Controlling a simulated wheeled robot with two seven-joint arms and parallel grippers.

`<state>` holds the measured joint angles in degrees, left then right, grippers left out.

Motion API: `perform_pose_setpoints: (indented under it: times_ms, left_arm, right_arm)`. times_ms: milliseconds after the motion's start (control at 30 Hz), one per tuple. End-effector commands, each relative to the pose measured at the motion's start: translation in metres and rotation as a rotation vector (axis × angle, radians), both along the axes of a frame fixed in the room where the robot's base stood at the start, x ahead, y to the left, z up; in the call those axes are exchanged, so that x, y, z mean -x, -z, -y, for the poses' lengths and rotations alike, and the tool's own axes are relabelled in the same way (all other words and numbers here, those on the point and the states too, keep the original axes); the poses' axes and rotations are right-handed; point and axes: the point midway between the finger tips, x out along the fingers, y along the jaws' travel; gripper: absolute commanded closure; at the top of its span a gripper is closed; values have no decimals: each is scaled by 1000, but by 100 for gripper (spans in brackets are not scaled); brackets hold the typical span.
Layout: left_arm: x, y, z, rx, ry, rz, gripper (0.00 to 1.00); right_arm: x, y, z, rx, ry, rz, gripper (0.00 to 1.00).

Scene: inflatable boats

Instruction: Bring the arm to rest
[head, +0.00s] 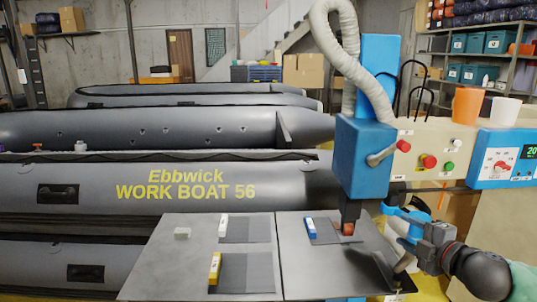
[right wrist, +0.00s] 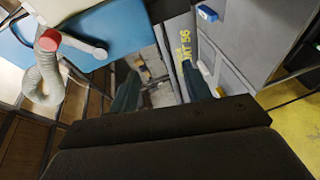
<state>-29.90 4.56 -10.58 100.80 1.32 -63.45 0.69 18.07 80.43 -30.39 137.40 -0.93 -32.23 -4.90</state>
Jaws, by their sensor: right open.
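My right gripper (head: 398,238) comes in from the lower right of the head view, over the right side of the workbench, just right of the blue machine's lower tip. Its fingers stand apart. In the right wrist view my right gripper (right wrist: 162,88) shows two dark teal fingers with a gap and nothing held between them. My left gripper is in neither view.
A blue machine (head: 362,160) with a pale hose stands close left of my gripper. A control panel (head: 430,150) with buttons is behind it. Grey pads and small blue (head: 311,228), yellow (head: 215,268) and white (head: 223,226) blocks lie on the bench. Grey boats (head: 100,185) fill the left.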

Motion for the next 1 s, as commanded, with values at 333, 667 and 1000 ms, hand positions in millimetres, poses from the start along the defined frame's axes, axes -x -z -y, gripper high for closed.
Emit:
perform_pose_setpoints:
  times_ms: [333, 667, 1000]
  left_arm:
    - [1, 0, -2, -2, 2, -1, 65]
    - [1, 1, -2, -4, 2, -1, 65]
    - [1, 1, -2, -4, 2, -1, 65]
  right_arm:
    - [12, 79, -38, -208, 125, -140, 52]
    - [40, 152, -62, -391, 285, -302, 52]
    - [87, 225, -80, -561, 482, -500, 52]
